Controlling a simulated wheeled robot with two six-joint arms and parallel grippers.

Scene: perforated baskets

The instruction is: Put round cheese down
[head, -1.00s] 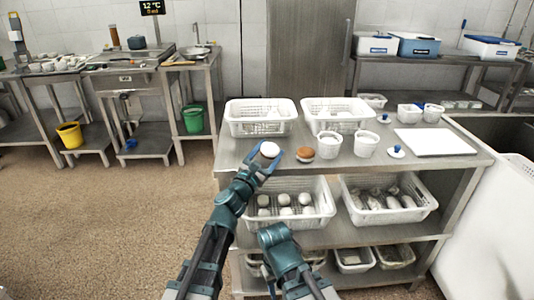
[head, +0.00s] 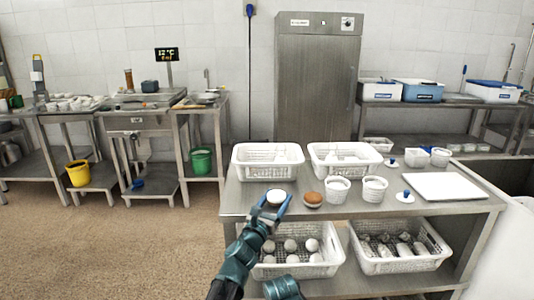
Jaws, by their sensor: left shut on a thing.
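The round cheese (head: 276,196) is white and sits between the fingers of my left gripper (head: 274,207) at the front left edge of the steel table top (head: 411,208). The left gripper is shut on it. I cannot tell whether the cheese touches the table. A brown round cheese (head: 313,199) lies on the table just to its right, apart from it. Only a piece of my right arm shows at the bottom; its gripper is not in view.
Two white perforated baskets (head: 268,173) (head: 345,172) stand behind. Two white cups (head: 337,190) (head: 374,189) stand to the right, then a blue-knobbed lid (head: 405,197) and a white board (head: 443,187). Baskets with white rounds (head: 327,266) and long pieces (head: 433,252) fill the shelf below.

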